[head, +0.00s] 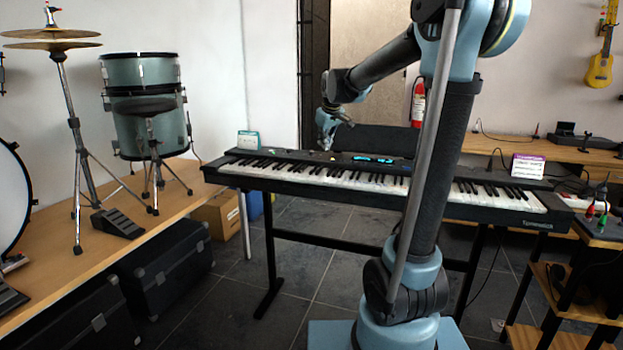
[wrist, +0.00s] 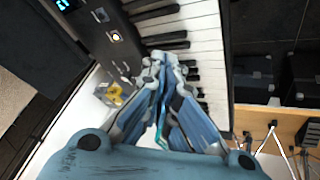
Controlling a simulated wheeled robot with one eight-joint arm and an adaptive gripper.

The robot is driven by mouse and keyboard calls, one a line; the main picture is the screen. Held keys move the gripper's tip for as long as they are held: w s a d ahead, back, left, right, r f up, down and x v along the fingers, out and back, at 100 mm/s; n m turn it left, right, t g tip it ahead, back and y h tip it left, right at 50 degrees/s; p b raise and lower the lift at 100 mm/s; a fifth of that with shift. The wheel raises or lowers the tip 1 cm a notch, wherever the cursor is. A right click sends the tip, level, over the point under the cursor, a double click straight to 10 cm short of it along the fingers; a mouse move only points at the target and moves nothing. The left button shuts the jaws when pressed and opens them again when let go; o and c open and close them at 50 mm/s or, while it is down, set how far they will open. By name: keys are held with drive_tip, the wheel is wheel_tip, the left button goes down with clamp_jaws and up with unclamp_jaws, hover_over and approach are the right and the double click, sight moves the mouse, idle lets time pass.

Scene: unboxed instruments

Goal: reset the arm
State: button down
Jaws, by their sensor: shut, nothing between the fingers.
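My arm rises from its blue base at the right of centre in the head view, bends at the top and reaches left. My gripper (head: 329,142) hangs over the back of the keyboard (head: 437,188), left of its middle. In the wrist view my gripper (wrist: 168,62) has its fingers closed together with nothing between them. The keyboard's white keys (wrist: 203,30) and black panel lie beneath the fingertips there. I cannot tell the exact gap between the fingertips and the keys.
A small yellow object (wrist: 114,95) is beside the panel. A teal-edged card (head: 248,140) and a purple card (head: 528,166) stand at the keyboard's ends. Left is a wooden platform (head: 190,176) with drums (head: 146,120); right is a small shelf (head: 567,338). Floor is open under the keyboard.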

drive_tip(key=s+d+f+m+g, duration=0.15)
drive_tip(key=s+d+f, duration=0.3)
drive_tip(key=s, duration=0.55)
drive_tip(key=s+d+f+m, duration=0.25)
drive_tip(key=s+d, duration=0.25)
drive_tip(key=s, duration=0.5)
drive_tip(key=s+d+f+m+g, duration=0.1)
drive_tip(key=s+d+f, duration=0.1)
drive_tip(key=s+f, duration=0.5)
drive_tip(key=s+d+f+m+g+h, duration=0.1)
drive_tip(key=s+d+f+m, duration=0.1)
drive_tip(key=s+f, duration=0.5)
drive_tip(key=s, duration=0.6)
drive_tip(key=shift+d+f+m, duration=0.25)
drive_tip(key=shift+d+m, duration=0.05)
